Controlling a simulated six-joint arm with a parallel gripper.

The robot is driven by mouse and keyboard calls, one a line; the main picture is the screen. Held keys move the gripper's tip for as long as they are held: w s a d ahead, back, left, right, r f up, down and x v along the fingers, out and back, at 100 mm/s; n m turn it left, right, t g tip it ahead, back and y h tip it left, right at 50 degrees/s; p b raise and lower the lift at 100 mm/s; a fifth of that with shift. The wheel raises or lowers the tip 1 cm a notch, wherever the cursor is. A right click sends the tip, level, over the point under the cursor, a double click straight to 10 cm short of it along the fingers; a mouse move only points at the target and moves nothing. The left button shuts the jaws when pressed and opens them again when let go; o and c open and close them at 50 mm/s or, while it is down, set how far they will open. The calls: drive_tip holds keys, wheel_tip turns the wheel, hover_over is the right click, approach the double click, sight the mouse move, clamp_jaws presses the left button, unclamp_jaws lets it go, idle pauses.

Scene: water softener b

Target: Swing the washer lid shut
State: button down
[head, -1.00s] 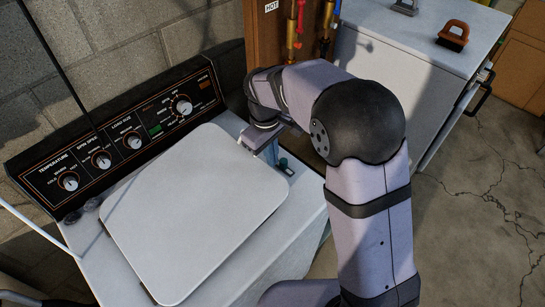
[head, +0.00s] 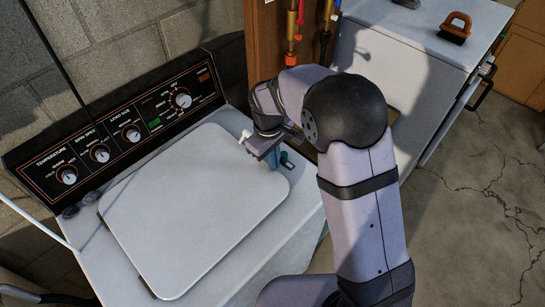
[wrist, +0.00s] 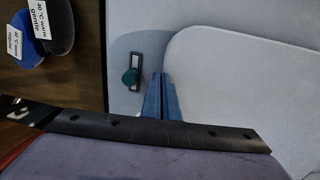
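The washer lid (head: 190,215) is a pale grey, rounded square panel. It appears to lie flat on the washer top (head: 262,262), though a small gap under it cannot be ruled out. In the wrist view the lid (wrist: 245,85) fills the right side, with its rounded edge beside my fingers. My gripper (head: 272,163) is low at the lid's right-hand edge in the head view. In the wrist view my blue gripper fingers (wrist: 161,92) are close together, with nothing seen between them. Whether they touch the lid is unclear.
The control panel (head: 118,135) stands behind the lid. A white cabinet (head: 420,50) with a brown-handled brush (head: 456,26) stands at the right. Blue and dark labelled things (wrist: 30,42) show at the wrist view's upper left.

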wheel_tip(320, 180, down, 2)
drive_tip(key=shift+d+f+b, duration=0.1)
drive_tip(key=shift+f+b, duration=0.1)
drive_tip(key=shift+b, duration=0.15)
drive_tip(key=shift+s+d+f, duration=0.1)
drive_tip(key=shift+f, duration=0.1)
drive_tip(key=shift+s, duration=0.25)
drive_tip(key=shift+f, duration=0.1)
drive_tip(key=shift+d, duration=0.1)
drive_tip(key=shift+w+r+p, duration=0.15)
drive_tip(key=shift+r+p, duration=0.25)
drive_tip(key=shift+r, duration=0.15)
drive_tip(key=r+p, duration=0.4)
drive_tip(key=r, duration=0.1)
drive_tip(key=shift+w+r, duration=0.1)
drive_tip(key=shift+w, duration=0.1)
wheel_tip(320, 180, up, 9)
drive_tip(key=b, duration=0.3)
drive_tip(key=shift+a+b, duration=0.2)
drive_tip(key=shift+b, duration=0.2)
